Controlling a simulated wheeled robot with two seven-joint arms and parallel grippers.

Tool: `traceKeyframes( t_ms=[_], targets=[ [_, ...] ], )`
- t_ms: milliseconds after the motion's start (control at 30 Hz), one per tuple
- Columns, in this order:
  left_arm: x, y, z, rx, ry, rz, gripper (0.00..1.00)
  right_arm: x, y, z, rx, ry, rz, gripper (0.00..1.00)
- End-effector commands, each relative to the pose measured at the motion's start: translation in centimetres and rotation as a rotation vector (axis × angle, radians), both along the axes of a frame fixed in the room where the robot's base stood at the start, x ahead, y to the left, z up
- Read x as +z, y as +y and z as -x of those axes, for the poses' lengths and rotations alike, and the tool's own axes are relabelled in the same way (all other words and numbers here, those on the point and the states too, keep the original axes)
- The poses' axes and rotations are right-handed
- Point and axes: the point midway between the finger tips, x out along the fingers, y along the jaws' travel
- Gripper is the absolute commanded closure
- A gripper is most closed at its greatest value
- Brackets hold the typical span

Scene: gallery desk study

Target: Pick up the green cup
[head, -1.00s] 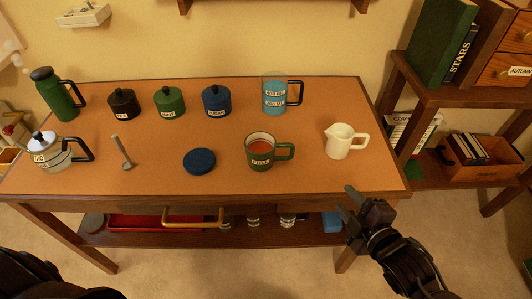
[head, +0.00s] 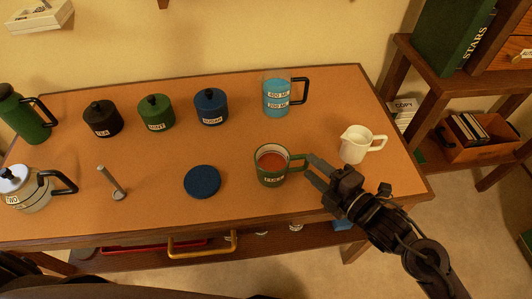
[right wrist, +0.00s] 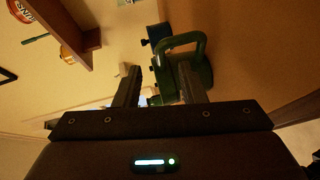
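The green cup (head: 270,167) stands upright on the desk in the head view, with a reddish-brown liquid inside and a white label on its front. Its handle points right, toward my right gripper (head: 311,170). The right gripper is open, its fingertips right at the handle. In the right wrist view the green cup (right wrist: 203,72) shows just beyond the fingers, and its handle (right wrist: 181,48) reaches toward the gap between the fingertips (right wrist: 160,84). I cannot tell if the fingers touch it. My left gripper is not in view.
A white jug (head: 357,146) stands close behind my right gripper. A blue measuring jug (head: 277,98), a blue disc (head: 202,181), a grey spoon-like tool (head: 110,183) and several lidded canisters (head: 156,113) stand around.

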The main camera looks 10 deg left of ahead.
Motion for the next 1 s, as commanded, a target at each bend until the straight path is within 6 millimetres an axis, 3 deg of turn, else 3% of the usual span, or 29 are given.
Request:
traceKeyframes(
  t_ms=[433,633,933,1000],
  targets=[
    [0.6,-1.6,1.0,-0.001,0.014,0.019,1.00,-0.6,3.3,-2.9,-0.002,0.001,-0.005,0.63],
    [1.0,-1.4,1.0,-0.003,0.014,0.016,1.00,-1.3,5.3,-4.7,-0.002,0.001,0.000,0.63],
    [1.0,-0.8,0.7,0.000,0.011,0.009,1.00,-1.6,5.7,-5.1,-0.001,0.001,0.002,0.63],
    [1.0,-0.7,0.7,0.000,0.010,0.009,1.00,-1.6,5.7,-5.1,-0.001,0.001,0.002,0.71]
  ],
)
